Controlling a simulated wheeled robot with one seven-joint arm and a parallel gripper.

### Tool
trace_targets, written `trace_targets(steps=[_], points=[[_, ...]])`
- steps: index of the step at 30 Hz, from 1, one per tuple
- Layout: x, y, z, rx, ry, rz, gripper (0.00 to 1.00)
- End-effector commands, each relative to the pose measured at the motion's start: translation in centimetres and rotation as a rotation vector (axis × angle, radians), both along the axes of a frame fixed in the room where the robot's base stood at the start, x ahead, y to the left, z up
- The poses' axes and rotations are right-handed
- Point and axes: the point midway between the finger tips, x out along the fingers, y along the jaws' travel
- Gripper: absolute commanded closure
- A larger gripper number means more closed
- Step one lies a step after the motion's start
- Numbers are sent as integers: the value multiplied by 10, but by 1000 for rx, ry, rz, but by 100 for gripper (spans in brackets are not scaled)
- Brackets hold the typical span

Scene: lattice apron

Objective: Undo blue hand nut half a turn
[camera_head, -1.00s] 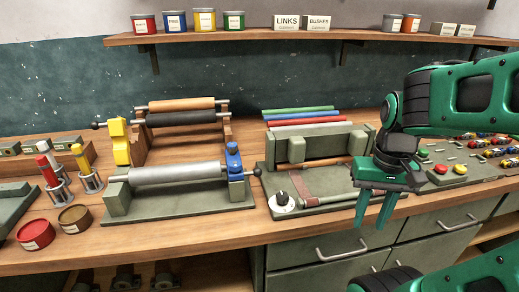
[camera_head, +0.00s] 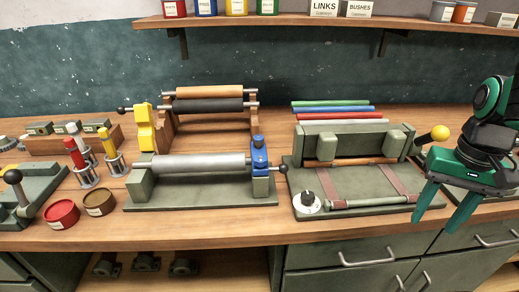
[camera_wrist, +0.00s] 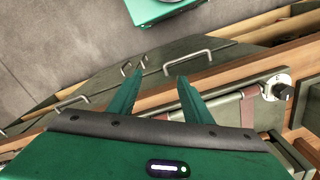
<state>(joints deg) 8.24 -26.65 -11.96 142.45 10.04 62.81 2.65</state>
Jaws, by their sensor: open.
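The blue hand nut (camera_head: 259,154) appears as an upright blue fitting at the right end of the silver roller (camera_head: 190,168) on the front green stand. A dark-knobbed rod sticks out to its right. My gripper (camera_head: 437,218) is well to the right of it, over the bench's front edge, fingers pointing down, apart and empty. In the wrist view my open fingers (camera_wrist: 160,72) show over drawer fronts and the bench edge; the blue nut is not seen there.
A green fixture with a white dial (camera_head: 307,203) and red straps lies between the blue nut and my gripper. A yellow-balled lever (camera_head: 439,133) stands beside my arm. Red (camera_head: 62,214) and brown tins sit front left. Coloured rods lie behind the fixture.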

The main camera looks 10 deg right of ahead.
Motion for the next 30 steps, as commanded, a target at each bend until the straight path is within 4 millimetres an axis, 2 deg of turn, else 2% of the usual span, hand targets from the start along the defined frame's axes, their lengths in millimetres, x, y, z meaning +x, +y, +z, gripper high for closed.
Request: trace_targets(steps=[1,5,9,11,13,18,21,25,30], points=[[22,8,12,-1,2,24,55],[79,45,46,-1,-1,72,55],[133,106,82,-1,-1,126,55],[151,136,96,-2,-2,149,55],[168,175,112,-2,-2,177,55],[190,264,142,-5,-1,235,55],[192,303,154,-6,-1,258,55],[191,333,162,-7,-1,273,55],[190,343,159,-9,1,279,55]])
